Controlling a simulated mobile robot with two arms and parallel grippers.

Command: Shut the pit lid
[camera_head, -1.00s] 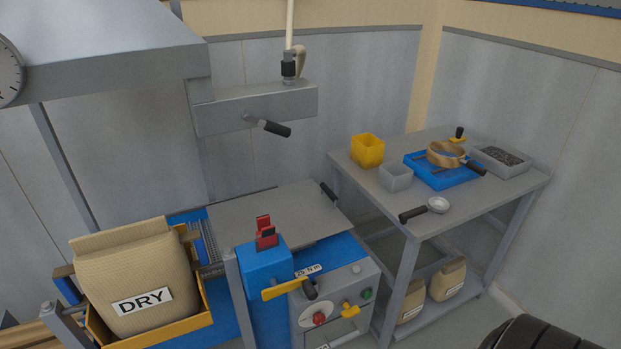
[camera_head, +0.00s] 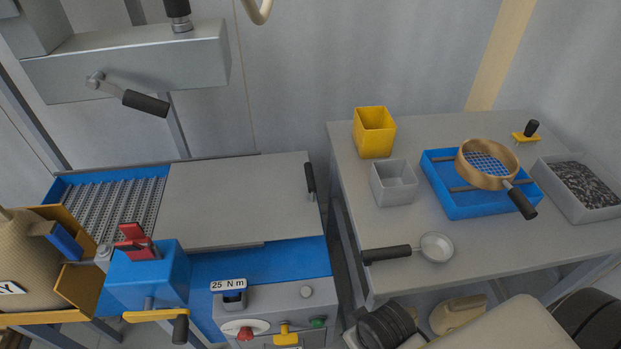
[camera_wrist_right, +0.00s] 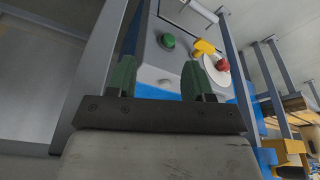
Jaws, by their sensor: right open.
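The pit lid (camera_head: 238,200) is a flat grey plate with a black handle (camera_head: 310,178) at its right end. In the head view it lies over the middle and right of the blue pit (camera_head: 270,262). The metal grating (camera_head: 110,210) shows uncovered to its left. My right gripper (camera_wrist_right: 158,78) is open and empty in the right wrist view, its two green-padded fingers apart in front of the control panel. Its fingertips do not show in the head view, where part of my right arm is at the bottom right. My left gripper is not in view.
A control panel (camera_head: 265,308) is at the front. The side table (camera_head: 330,135) on the right holds containers, a sieve (camera_head: 487,165) and a ladle (camera_head: 435,248). A crank (camera_head: 145,102) hangs above the pit.

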